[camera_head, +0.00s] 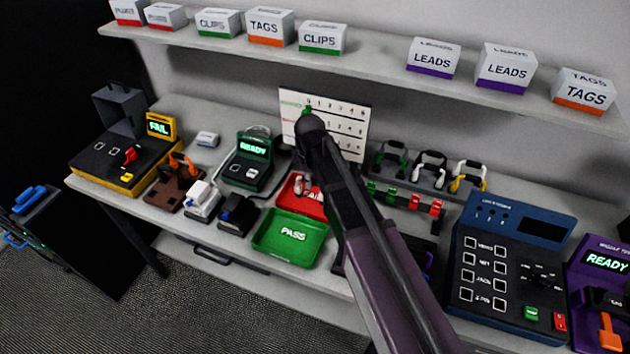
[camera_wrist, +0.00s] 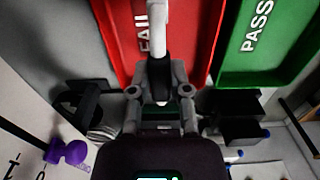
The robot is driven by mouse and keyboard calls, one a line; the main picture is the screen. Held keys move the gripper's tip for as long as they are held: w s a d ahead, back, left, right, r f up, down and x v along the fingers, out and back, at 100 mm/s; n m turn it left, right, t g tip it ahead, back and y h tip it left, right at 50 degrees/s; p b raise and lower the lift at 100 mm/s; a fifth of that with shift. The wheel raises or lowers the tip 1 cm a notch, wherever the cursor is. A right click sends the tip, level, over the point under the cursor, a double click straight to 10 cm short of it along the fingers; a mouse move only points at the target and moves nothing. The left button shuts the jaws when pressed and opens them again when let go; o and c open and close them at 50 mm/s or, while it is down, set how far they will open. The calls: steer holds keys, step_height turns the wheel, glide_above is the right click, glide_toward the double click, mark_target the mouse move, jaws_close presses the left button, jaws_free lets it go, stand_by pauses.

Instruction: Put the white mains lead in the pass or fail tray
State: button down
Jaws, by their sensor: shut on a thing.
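My gripper (camera_wrist: 158,78) is shut on the white mains lead (camera_wrist: 155,22). In the wrist view the lead's white part reaches up across the red fail tray (camera_wrist: 192,28), with a dark part nearer the fingers. I cannot tell whether the lead touches the tray floor. The green pass tray (camera_wrist: 232,62) is to the right there. In the head view the red fail tray (camera_head: 287,202) lies behind the green pass tray (camera_head: 262,243). A pale shape shows at the red tray's right side, and my arm hides most of the gripper.
A yellow-edged tester (camera_head: 105,168) reads FAIL at left. A white block (camera_head: 202,200) and a dark block (camera_head: 238,214) stand left of the pass tray. A blue tester (camera_head: 510,265) stands at right.

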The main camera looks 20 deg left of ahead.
steer(key=shift+f, duration=0.2)
stand_by(0.5)
steer(key=c, duration=0.5)
jaws_free()
steer(key=shift+o, duration=0.4)
steer(key=o, duration=0.4)
steer(key=shift+r, duration=0.2)
